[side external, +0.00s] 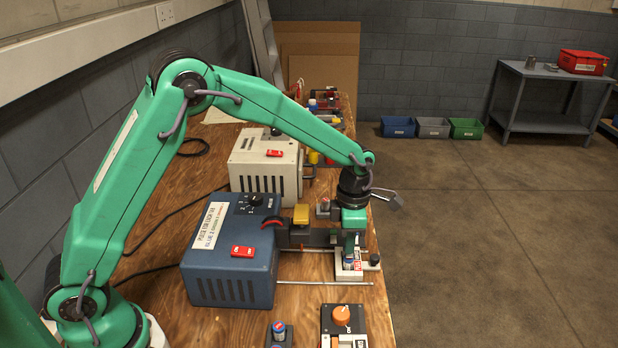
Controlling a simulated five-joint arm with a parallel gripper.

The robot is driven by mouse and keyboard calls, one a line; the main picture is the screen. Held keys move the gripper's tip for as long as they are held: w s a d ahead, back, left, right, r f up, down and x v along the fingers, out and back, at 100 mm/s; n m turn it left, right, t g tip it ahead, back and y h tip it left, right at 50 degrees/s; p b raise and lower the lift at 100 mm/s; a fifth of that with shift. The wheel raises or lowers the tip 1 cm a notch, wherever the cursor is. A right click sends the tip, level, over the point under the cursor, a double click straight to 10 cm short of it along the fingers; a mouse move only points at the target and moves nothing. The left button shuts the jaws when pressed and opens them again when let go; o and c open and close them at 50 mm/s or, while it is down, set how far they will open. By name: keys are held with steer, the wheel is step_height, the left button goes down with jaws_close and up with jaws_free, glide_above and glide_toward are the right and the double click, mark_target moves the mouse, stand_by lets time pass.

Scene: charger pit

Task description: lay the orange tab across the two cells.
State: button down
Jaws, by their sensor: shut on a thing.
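My gripper (350,247) points down just above a white fixture (349,278) at the front edge of the bench, right of the blue machine. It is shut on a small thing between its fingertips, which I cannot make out. Directly below the fingertips, a blue cell and a red cell (357,263) show small and close together in the fixture, partly hidden by the gripper. I cannot pick out the orange tab at the gripper. Another blue cell with a red top (279,327) stands in a dark holder at the bottom.
The blue machine (228,275) has a dial and an arm reaching close beside my gripper. A cream machine (262,172) stands behind. A thin metal rod (320,283) lies near the fixture.

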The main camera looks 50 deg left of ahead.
steer(key=shift+f, duration=0.35)
stand_by(0.5)
steer(key=c, duration=1.3)
jaws_free()
steer(key=shift+c, duration=0.2)
steer(key=shift+r, duration=0.1)
steer(key=shift+r, duration=3.4)
steer(key=shift+r, duration=0.1)
